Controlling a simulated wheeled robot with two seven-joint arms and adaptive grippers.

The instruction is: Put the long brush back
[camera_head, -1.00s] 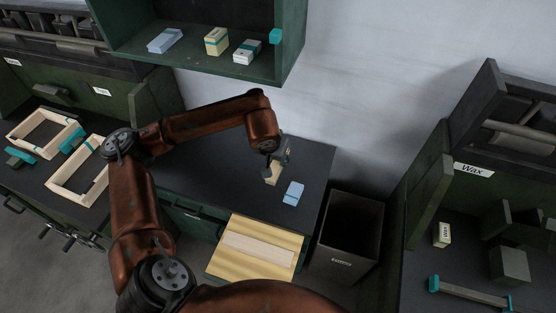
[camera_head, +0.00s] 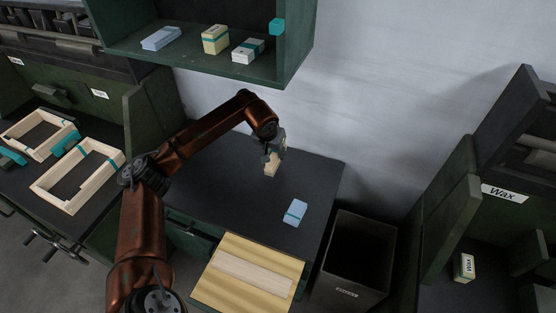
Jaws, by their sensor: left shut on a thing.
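My left gripper (camera_head: 273,152) is over the back part of the dark middle table (camera_head: 235,183). It is shut on a pale cream-coloured block-like piece (camera_head: 270,169) that points down below the fingers. The fingers hide its upper part, and I cannot tell whether it is a brush. No other thing in the camera_head view is clearly a long brush. My right gripper is not in view.
A blue box (camera_head: 295,212) lies on the table, right of the gripper. A green shelf (camera_head: 185,63) with small boxes hangs above. A ridged yellow board (camera_head: 215,293) is in front, a dark bin (camera_head: 365,230) at right. Wooden frames (camera_head: 50,195) lie left.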

